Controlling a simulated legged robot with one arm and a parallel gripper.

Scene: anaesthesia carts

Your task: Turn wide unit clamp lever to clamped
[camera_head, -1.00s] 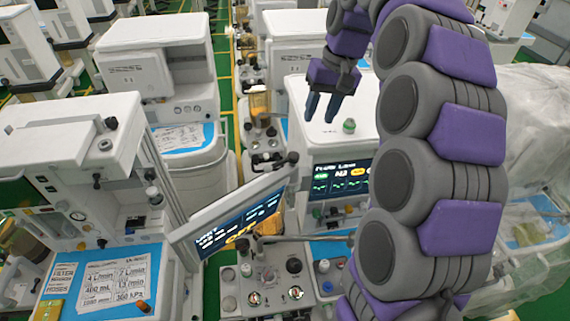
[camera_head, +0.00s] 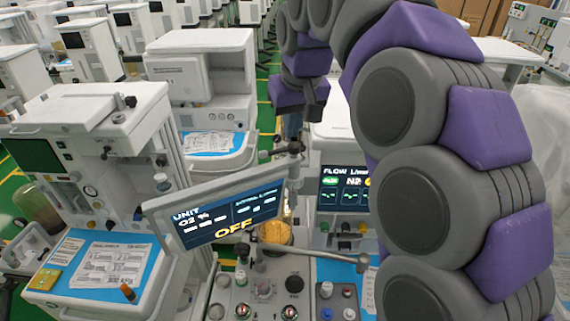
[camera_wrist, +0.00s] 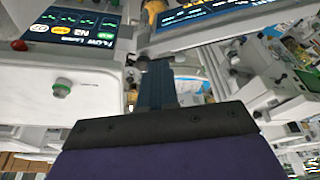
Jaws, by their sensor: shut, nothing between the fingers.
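My gripper (camera_head: 293,132) is shut and empty, pointing down with its blue fingers together. Its tips are close to the dark joint (camera_head: 294,148) on the post beside the tilted screen (camera_head: 222,215), which reads UNIT and OFF; I cannot tell if they touch. In the wrist view the shut fingers (camera_wrist: 157,82) point at this dark joint area. A grey horizontal bar (camera_head: 312,252) with a rounded end crosses below the screen, over the knobs. I cannot tell which part is the wide unit clamp lever or how it is set.
A second display (camera_head: 343,190) labelled FLOW stands right of the post. Knobs (camera_head: 264,290) fill the panel below. A white cart with a blue tray (camera_head: 148,272) is at left. My arm covers the right side. Many carts stand behind; the green floor aisle is narrow.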

